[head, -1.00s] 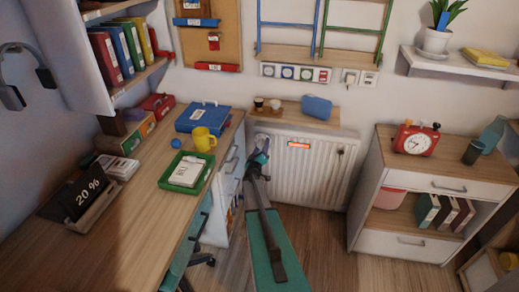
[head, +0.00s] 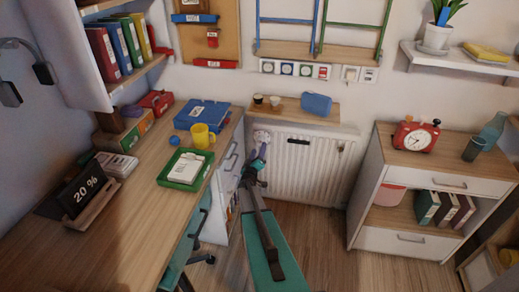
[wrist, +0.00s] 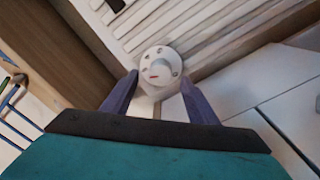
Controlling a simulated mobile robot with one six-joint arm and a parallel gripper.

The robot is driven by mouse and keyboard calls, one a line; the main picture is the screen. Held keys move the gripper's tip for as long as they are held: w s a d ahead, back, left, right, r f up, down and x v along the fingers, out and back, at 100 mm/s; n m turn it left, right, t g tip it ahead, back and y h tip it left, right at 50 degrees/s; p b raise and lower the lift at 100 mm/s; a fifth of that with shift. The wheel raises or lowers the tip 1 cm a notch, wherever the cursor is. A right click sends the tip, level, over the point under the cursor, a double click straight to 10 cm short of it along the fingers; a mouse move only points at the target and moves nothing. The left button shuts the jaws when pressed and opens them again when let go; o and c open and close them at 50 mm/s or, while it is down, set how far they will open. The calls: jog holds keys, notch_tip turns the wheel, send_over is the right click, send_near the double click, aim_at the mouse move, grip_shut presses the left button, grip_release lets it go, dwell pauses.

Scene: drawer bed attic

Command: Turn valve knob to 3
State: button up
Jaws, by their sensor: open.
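The valve knob (wrist: 160,66) is a white round dial with small dark marks and a red mark, too small to read. In the wrist view it lies just beyond my gripper (wrist: 160,97), whose two purple fingers are spread apart and empty. The knob face is in full view between and ahead of the fingertips; I cannot tell if they touch its sides. In the head view the knob (head: 261,137) is at the radiator's upper left corner, with my gripper (head: 258,163) just below it.
The white ribbed radiator (head: 310,172) has a dark strip (head: 298,141) on its front. A shelf (head: 320,112) with cups and a blue bag is above. The desk (head: 135,195) is on the left and a cabinet (head: 375,180) on the right.

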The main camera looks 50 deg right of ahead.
jog(key=b+v, duration=0.1)
jog(key=v, duration=0.7)
jog(key=shift+s, duration=0.1)
dwell(0.5)
jog(key=shift+s, duration=0.1)
